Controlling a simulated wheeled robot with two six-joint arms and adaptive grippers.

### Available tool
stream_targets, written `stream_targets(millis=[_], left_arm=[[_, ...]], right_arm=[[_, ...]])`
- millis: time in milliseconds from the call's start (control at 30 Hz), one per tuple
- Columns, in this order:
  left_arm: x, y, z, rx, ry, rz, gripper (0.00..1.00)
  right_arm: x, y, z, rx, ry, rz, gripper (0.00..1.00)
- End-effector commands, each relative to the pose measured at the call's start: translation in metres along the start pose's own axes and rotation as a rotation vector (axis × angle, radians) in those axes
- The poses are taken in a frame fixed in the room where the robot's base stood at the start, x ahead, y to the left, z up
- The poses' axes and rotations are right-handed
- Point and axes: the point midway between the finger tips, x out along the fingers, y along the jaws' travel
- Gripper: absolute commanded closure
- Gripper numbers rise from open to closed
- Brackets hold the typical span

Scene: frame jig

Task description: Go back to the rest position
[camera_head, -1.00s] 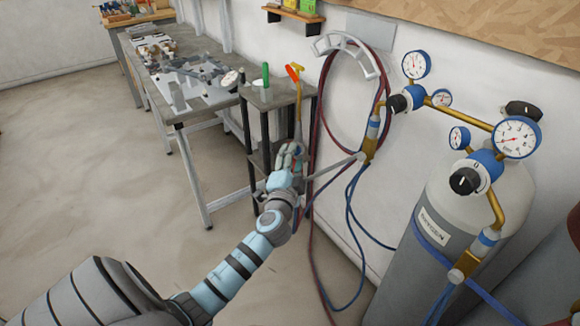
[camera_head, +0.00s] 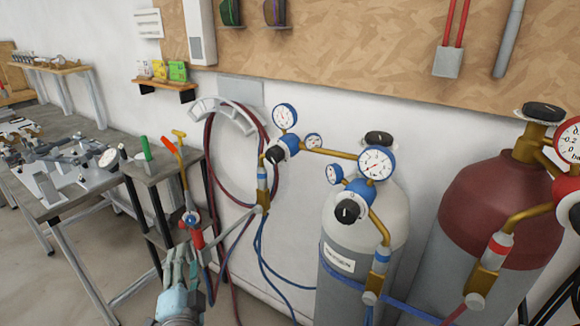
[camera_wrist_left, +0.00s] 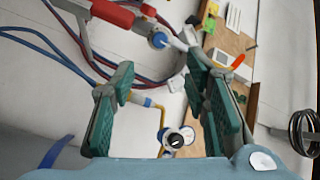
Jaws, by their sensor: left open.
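My left gripper (camera_head: 180,262) is low in the head view, just below a torch (camera_head: 181,165) that stands upright at the small side table's corner. The torch has a yellow and orange upper part, with blue and red fittings lower down. In the left wrist view my left gripper (camera_wrist_left: 160,85) has its green fingers spread wide, with nothing held between them. The torch's red body (camera_wrist_left: 112,13) and blue ring lie beyond the fingertips. My right gripper is in neither view.
A workbench (camera_head: 35,212) with metal parts stands at left, beside the side table (camera_head: 150,170). A grey gas cylinder (camera_head: 345,255) and a maroon one (camera_head: 480,215) stand at right. Red and blue hoses (camera_head: 212,165) hang on the wall close to my arm.

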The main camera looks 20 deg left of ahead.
Motion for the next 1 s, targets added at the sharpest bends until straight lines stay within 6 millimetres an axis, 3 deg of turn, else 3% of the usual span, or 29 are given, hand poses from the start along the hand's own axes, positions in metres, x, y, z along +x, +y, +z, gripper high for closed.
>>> stream_targets(millis=[67, 133, 167, 267, 300, 367, 400, 467, 533, 600, 700, 800, 900, 1000], left_arm=[[0.0, 0.006, -0.004, -0.014, 0.021, 0.022, 0.58], [0.001, 0.032, 0.003, -0.034, 0.019, 0.092, 0.58], [0.001, 0.049, 0.009, -0.044, 0.012, 0.136, 0.58], [-0.01, 0.128, 0.045, -0.099, -0.053, 0.336, 0.58], [-0.022, 0.164, 0.066, -0.131, -0.099, 0.43, 0.58], [-0.05, 0.216, 0.099, -0.186, -0.184, 0.567, 0.58], [-0.074, 0.247, 0.123, -0.226, -0.252, 0.652, 0.58], [-0.116, 0.287, 0.159, -0.286, -0.365, 0.763, 0.58], [-0.175, 0.324, 0.199, -0.355, -0.515, 0.872, 0.58], [-0.238, 0.346, 0.235, -0.413, -0.672, 0.953, 0.58], [-0.32, 0.358, 0.272, -0.463, -0.872, 1.023, 0.58], [-0.374, 0.357, 0.292, -0.471, -1.002, 1.06, 0.58], [-0.4, 0.354, 0.297, -0.459, -1.049, 1.082, 0.58], [-0.403, 0.353, 0.296, -0.458, -1.051, 1.086, 0.58]], right_arm=[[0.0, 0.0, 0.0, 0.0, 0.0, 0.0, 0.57], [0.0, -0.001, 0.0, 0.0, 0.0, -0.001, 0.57], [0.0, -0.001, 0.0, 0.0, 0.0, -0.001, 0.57], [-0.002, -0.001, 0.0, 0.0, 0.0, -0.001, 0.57], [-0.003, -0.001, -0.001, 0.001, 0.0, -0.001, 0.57], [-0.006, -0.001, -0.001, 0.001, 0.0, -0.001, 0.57], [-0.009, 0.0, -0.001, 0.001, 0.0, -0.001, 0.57], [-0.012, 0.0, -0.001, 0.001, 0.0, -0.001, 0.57], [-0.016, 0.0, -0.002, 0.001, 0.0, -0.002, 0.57], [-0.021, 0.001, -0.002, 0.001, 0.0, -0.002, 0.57], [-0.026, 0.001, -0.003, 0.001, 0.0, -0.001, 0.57], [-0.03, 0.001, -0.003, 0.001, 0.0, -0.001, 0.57], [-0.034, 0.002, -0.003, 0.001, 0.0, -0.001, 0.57], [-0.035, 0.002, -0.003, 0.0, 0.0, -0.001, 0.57]])
